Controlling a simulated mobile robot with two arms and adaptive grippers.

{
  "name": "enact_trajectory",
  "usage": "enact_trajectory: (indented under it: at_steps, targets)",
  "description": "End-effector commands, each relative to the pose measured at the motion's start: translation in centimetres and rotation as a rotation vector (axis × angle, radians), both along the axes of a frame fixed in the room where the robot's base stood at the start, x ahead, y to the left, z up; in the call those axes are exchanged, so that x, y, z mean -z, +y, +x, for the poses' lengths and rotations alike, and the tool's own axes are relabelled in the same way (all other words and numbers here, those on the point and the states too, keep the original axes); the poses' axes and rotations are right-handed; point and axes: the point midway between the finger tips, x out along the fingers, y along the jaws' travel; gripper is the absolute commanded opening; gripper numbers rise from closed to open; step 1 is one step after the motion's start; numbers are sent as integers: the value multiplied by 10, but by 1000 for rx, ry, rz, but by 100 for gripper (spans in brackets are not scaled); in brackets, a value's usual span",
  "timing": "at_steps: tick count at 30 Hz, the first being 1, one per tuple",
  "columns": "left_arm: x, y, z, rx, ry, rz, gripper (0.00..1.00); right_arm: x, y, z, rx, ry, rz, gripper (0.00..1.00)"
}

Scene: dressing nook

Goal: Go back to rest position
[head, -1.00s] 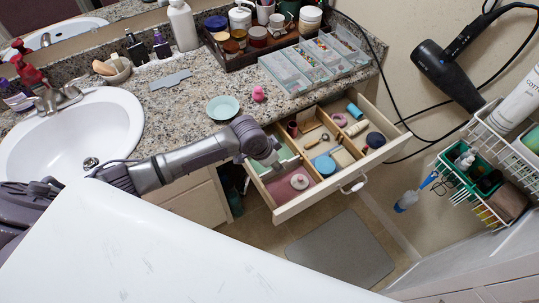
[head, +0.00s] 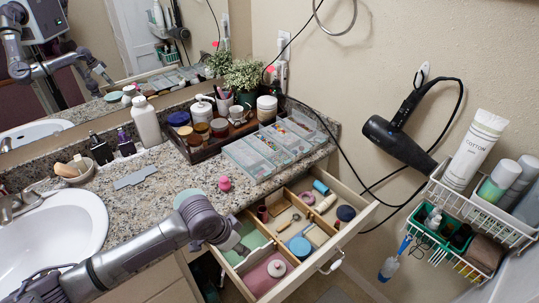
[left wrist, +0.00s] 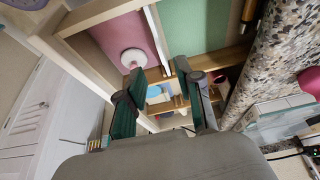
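My left arm reaches in from the left in the head view, over the counter's front edge. My left gripper (head: 236,243) is at the left end of the open drawer (head: 290,283), small and partly hidden by the wrist. In the left wrist view its two green-padded fingers (left wrist: 160,100) stand apart with nothing between them. The drawer's pink-lined section with a round white-topped item (left wrist: 133,58) shows beyond the fingers. My right gripper is not in view.
The counter (head: 150,200) holds a sink, a tray of bottles, clear boxes and a pink item (head: 224,183). My wrist partly covers a pale teal dish (head: 186,195). A hair dryer (head: 400,140) and a white wire rack (head: 480,215) are on the right.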

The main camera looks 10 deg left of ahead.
Motion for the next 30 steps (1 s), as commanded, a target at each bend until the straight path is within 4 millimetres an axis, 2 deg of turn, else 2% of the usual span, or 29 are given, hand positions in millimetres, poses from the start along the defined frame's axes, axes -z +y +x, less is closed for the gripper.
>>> enact_trajectory:
  at_steps: [5,8,10,13,20,30]
  targets:
    - [3,-11,-10,9,0,-13,35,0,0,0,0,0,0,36]
    - [6,-33,-35,17,-3,-42,35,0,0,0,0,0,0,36]
    - [7,-49,-59,3,-10,-67,35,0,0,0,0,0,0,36]
    - [2,-56,-91,-59,-20,-86,35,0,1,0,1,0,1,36]
    - [-4,-34,-141,-230,-9,-61,35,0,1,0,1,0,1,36]
    - [-9,17,-205,-458,50,37,35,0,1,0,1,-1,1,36]
